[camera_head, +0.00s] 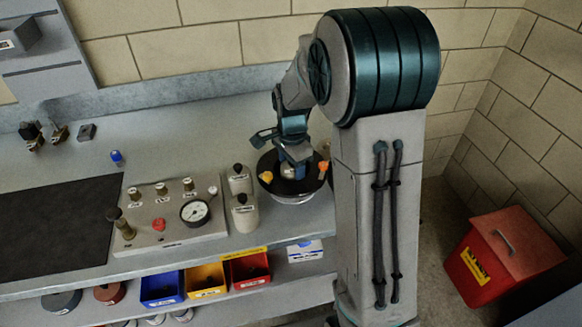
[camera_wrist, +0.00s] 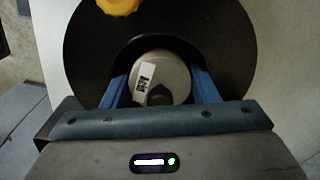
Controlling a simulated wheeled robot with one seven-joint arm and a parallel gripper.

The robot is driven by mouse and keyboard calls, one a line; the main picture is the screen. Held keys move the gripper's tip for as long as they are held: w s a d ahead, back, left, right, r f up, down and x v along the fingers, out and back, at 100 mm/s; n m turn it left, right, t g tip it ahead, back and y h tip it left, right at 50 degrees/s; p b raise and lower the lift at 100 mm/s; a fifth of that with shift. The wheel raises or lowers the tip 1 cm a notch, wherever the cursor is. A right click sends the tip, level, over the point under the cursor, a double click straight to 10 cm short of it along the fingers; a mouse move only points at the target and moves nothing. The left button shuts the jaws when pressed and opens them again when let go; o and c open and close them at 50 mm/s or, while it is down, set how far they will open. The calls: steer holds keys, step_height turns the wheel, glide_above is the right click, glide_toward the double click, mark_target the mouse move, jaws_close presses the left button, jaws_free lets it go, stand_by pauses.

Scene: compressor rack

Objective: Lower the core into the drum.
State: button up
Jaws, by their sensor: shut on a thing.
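The drum (camera_head: 290,188) is a round vessel with a wide black top and a pale metal lower part, at the right end of the bench. Its black top fills much of the wrist view (camera_wrist: 235,50). My gripper (camera_head: 293,160) is directly over the middle of the drum, pointing down. In the wrist view its two blue fingers are shut on the core (camera_wrist: 172,68), a pale grey cylinder with a white label and a dark notch. The core lies within the drum's dark round opening as seen from above; how deep it sits I cannot tell.
A yellow knob (camera_head: 266,177) and an orange knob (camera_head: 323,167) sit on the drum's rim. Two pale bottles (camera_head: 244,213) stand close to its left, beside a gauge panel (camera_head: 165,215). Coloured bins (camera_head: 205,280) are on the shelf below. A red bin (camera_head: 490,262) stands on the floor at right.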

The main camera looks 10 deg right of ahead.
steer(key=shift+r, duration=0.35)
steer(key=o, duration=1.3)
steer(key=shift+c, duration=1)
steer(key=shift+r+p, duration=1.25)
steer(key=shift+r, duration=0.15)
steer(key=shift+o, duration=1)
steer(key=shift+r, duration=0.3)
steer(key=shift+r+p, duration=1.55)
steer(key=shift+r, duration=0.25)
